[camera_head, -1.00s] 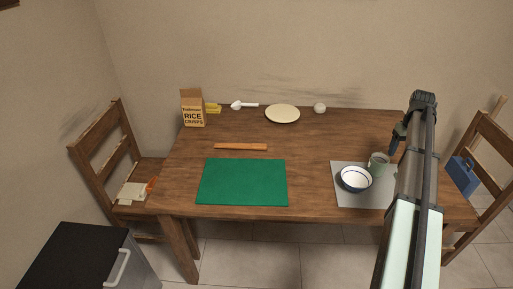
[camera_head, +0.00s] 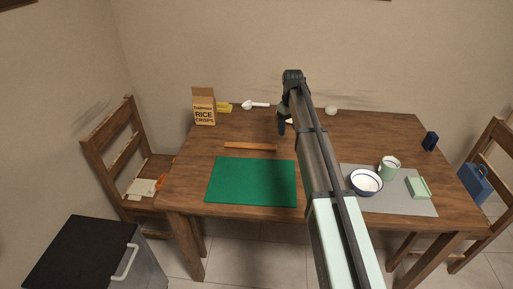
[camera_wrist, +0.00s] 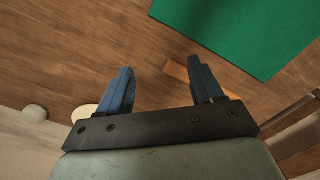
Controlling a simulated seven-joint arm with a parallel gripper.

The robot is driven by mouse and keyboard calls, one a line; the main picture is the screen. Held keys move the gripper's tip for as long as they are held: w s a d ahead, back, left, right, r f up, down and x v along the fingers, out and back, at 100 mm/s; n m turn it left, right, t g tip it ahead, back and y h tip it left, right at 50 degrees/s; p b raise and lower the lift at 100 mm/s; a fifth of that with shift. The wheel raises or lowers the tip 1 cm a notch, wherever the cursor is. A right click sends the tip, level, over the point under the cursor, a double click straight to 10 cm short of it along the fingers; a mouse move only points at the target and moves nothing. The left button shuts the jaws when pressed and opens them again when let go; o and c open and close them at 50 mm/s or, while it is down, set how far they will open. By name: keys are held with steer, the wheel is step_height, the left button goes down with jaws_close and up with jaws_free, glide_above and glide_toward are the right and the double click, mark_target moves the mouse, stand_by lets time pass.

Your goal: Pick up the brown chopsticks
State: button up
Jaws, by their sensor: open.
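The brown chopsticks (camera_head: 250,146) lie as a thin orange-brown strip on the wooden table, just behind the green mat (camera_head: 252,182). In the wrist view, part of the chopsticks (camera_wrist: 177,71) shows beside the right finger, which hides some of their length. My gripper (camera_head: 282,128) is above the table, to the right of the chopsticks' right end in the head view. In the wrist view, my gripper (camera_wrist: 160,67) has its two blue fingers apart, with only bare table between them.
A rice crisps box (camera_head: 204,107), a yellow item (camera_head: 224,107), a white spoon-like item (camera_head: 255,104) and a pale ball (camera_head: 331,110) stand along the back. A bowl (camera_head: 365,182), a mug (camera_head: 389,168) and a green item (camera_head: 418,188) are on a grey mat (camera_head: 400,207) at right.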

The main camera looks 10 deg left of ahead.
steer(key=w+a+n, duration=0.1)
steer(key=a+n, duration=0.1)
steer(key=a, duration=0.7)
steer(key=n, duration=0.8)
glide_above(262, 144)
step_height(262, 144, down, 8)
steer(key=shift+s+f, duration=0.1)
steer(key=shift+s, duration=0.05)
steer(key=shift+a+f, duration=0.15)
steer(key=shift+f, duration=1.1)
steer(key=shift+a+f, duration=0.1)
steer(key=shift+f, duration=1.15)
steer(key=c, duration=1.1)
steer(key=shift+c, duration=0.2)
steer(key=shift+r, duration=0.1)
